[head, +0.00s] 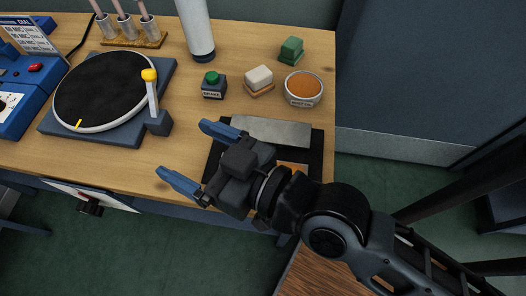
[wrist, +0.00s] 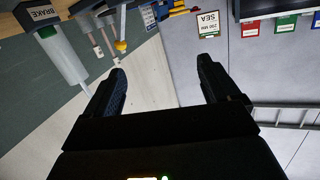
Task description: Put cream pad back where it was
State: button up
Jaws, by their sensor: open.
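The cream pad (head: 259,75) is a small pale block in the head view, towards the back right of the wooden table. It sits on top of a tan-orange layer or block. My gripper (head: 181,148) is open and empty, nearer the table's front, with its two blue fingers pointing left. It is apart from the cream pad, to its front left. The wrist view shows the open fingers (wrist: 160,70) with nothing between them. The cream pad cannot be made out in the wrist view.
A green pad (head: 291,48) and a round tin of orange material (head: 303,88) stand near the cream pad. A green-button box (head: 213,85), white cylinder (head: 196,28) and black turntable (head: 100,88) are left. A dark tray with a metal plate (head: 272,131) lies partly under my arm.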

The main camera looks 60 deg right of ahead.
jog(key=s+d+f+g, duration=0.1)
jog(key=s+d, duration=0.2)
jog(key=s, duration=0.6)
jog(key=s+d+f+n+g, duration=0.1)
jog(key=s+d, duration=0.3)
jog(key=s, duration=0.6)
jog(key=shift+f, duration=0.1)
